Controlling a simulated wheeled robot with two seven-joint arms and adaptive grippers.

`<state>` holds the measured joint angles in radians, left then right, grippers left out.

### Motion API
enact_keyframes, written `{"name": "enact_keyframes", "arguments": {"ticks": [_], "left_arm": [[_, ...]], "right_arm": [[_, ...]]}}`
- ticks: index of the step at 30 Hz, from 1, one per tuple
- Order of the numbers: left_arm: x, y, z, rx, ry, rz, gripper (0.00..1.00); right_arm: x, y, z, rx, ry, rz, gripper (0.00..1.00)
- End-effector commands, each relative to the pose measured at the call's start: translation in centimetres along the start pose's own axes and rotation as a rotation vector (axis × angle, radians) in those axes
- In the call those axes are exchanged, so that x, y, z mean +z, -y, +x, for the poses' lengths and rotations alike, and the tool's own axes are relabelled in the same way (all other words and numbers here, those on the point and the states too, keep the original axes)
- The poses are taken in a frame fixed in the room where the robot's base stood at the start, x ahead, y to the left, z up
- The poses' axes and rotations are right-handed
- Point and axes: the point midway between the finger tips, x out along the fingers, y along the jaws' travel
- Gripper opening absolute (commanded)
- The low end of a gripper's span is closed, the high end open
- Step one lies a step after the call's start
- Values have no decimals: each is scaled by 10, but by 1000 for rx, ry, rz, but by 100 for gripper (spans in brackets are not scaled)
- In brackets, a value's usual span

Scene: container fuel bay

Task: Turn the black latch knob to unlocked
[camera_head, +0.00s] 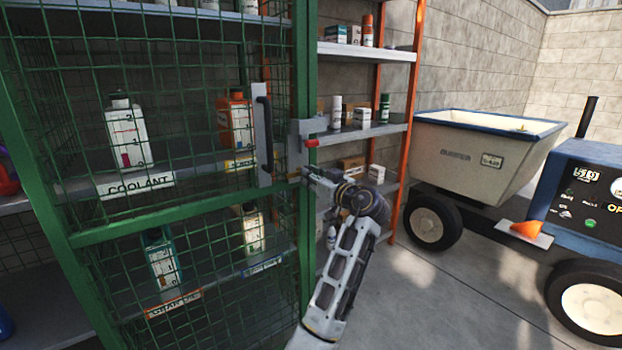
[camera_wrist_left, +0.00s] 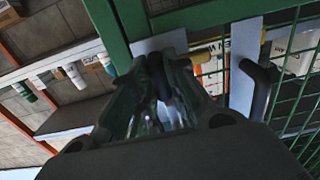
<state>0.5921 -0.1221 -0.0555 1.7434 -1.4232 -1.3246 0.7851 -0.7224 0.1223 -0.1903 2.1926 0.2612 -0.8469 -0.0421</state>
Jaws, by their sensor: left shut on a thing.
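The green mesh cage door (camera_head: 150,225) is closed in the head view. My left gripper (camera_head: 308,174) is at the latch on the door's right edge, below a grey bracket with a red tip (camera_head: 311,143). In the left wrist view the black latch knob (camera_wrist_left: 157,76) sits between the fingers of my left gripper (camera_wrist_left: 160,95), which is shut on it. A pale plate (camera_wrist_left: 160,43) lies behind the knob, with a brass-coloured bolt (camera_wrist_left: 203,56) beside it. In the head view the gripper hides the knob, and its turn angle cannot be told. My right gripper is out of view.
A black pull handle (camera_head: 264,133) is left of the latch; it also shows in the left wrist view (camera_wrist_left: 258,88). Bottles stand inside the cage. An orange-post shelf (camera_head: 392,130) is to the right, then a cream cart (camera_head: 490,160) and a blue machine (camera_head: 590,195).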

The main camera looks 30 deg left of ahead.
Motion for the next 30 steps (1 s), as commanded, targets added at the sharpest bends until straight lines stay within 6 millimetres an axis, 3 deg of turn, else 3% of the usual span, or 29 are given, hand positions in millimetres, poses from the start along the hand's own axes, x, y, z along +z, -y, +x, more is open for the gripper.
{"name": "enact_keyframes", "arguments": {"ticks": [2, 3, 8, 30], "left_arm": [[3, -1, 0, 1, 6, 0, 0], [3, -1, 0, 1, 6, 0, 17], [2, 0, 0, 1, 4, 0, 38], [-1, 0, 0, 0, 1, 60, 38]], "right_arm": [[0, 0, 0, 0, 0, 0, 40], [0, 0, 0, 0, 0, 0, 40], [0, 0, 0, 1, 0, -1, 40], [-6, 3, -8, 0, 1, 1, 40]]}}
